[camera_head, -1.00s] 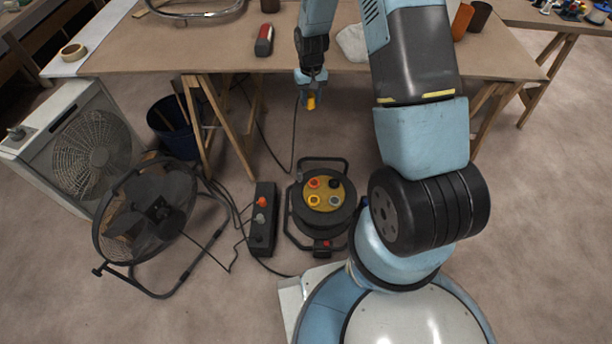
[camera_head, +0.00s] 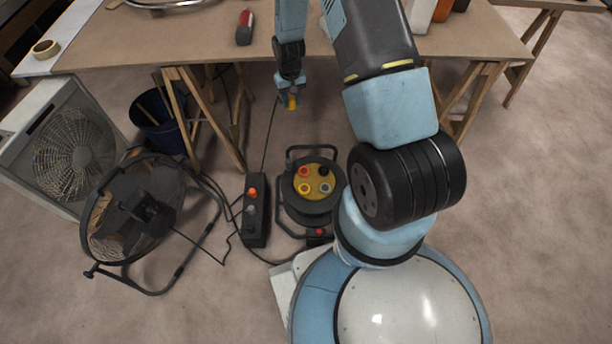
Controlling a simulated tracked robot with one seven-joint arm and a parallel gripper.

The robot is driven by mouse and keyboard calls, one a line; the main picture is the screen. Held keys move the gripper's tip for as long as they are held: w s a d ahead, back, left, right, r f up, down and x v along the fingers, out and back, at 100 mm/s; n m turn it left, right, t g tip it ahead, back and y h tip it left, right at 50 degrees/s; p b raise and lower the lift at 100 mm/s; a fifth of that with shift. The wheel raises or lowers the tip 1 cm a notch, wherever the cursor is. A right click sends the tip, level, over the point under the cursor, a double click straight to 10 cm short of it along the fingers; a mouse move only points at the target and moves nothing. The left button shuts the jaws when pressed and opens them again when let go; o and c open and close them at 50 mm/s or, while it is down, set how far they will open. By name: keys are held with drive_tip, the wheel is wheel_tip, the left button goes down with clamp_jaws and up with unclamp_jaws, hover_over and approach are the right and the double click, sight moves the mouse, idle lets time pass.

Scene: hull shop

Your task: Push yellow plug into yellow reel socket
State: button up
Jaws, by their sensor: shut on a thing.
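The yellow plug (camera_head: 292,102) is held in my gripper (camera_head: 290,88), which points down in front of the table edge. A dark cable runs from near the plug down toward the floor. The cable reel (camera_head: 312,207) stands on the floor below, nearer to me. Its yellow face (camera_head: 314,181) carries red, black, yellow and grey sockets. The yellow reel socket (camera_head: 305,188) is at the lower left of that face. The plug is well apart from the reel, above and beyond it. The fingertips are small and partly hidden by the plug.
A black power strip (camera_head: 256,212) with orange and grey plugs lies left of the reel. A round black fan (camera_head: 135,218) and a box fan (camera_head: 70,150) stand further left. A blue bucket (camera_head: 158,122) is beside the trestle table (camera_head: 290,50). Cables cross the floor.

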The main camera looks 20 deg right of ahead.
drive_tip(key=s+f, duration=0.4)
drive_tip(key=f, duration=0.6)
drive_tip(key=s+f, duration=0.4)
drive_tip(key=f, duration=0.7)
drive_tip(key=s+f, duration=0.5)
drive_tip(key=f, duration=0.5)
drive_tip(key=shift+f+n, duration=0.2)
drive_tip(key=shift+n, duration=0.2)
drive_tip(key=shift+s, duration=0.1)
drive_tip(key=shift+f, duration=0.15)
drive_tip(key=shift+f, duration=2.75)
drive_tip(key=shift+f, duration=0.45)
drive_tip(key=o, duration=1.1)
drive_tip(key=shift+c, duration=0.2)
drive_tip(key=shift+r, duration=0.1)
